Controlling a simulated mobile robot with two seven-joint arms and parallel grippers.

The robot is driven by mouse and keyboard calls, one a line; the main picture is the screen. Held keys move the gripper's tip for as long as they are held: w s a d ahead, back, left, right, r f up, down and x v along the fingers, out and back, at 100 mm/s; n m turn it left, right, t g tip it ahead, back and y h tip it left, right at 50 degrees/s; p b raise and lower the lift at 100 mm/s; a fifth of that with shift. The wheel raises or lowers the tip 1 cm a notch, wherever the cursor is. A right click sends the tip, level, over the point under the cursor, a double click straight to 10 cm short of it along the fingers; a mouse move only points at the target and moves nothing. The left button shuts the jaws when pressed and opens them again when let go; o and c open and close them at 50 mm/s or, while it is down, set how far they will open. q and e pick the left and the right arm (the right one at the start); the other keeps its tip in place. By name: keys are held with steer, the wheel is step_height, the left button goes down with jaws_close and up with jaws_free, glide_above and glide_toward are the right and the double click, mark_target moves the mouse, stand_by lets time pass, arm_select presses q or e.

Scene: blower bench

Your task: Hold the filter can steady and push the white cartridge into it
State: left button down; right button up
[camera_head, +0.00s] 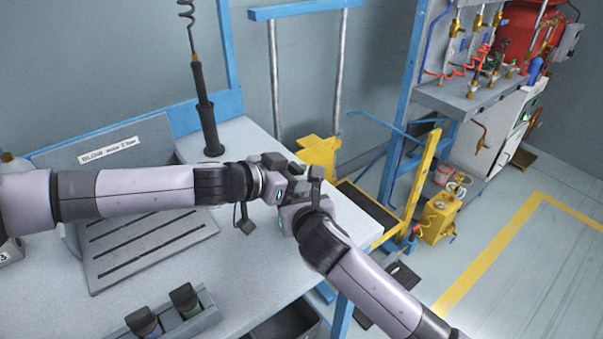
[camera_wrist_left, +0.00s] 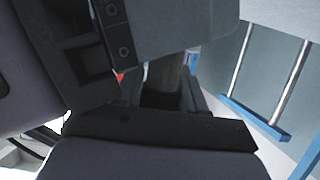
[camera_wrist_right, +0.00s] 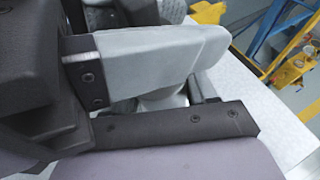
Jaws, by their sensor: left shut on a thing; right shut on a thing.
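My left gripper (camera_head: 283,174) and my right gripper (camera_head: 300,198) are close together above the right part of the bench, and they hide most of what they hold in the head view. In the left wrist view, my left gripper is shut on a dark grey cylinder (camera_wrist_left: 163,80), which looks like the filter can. In the right wrist view, my right gripper is shut on a whitish rounded piece (camera_wrist_right: 163,99), which looks like the white cartridge. Most of it is behind the large pale finger. Whether can and cartridge touch or overlap cannot be seen.
A sloped grey stand (camera_head: 150,245) with slots is on the bench (camera_head: 255,255) at left. A small rack (camera_head: 200,322) with dark-topped items is at the front. A black upright tool (camera_head: 207,120) stands behind. A yellow-and-blue frame (camera_head: 415,190) is beyond the bench's right edge.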

arm_select(q)
steer(key=shift+r, duration=0.2)
stand_by(0.7)
steer(key=shift+s, duration=0.1)
stand_by(0.5)
steer(key=shift+f, duration=0.35)
steer(key=shift+r, duration=0.3)
stand_by(0.4)
steer(key=c, duration=0.6)
jaws_free()
steer(key=shift+s+r, duration=0.1)
steer(key=v, duration=1.1)
steer(key=shift+s+a+r, duration=0.15)
steer(key=shift+a+r, duration=0.1)
steer(key=shift+a, duration=0.1)
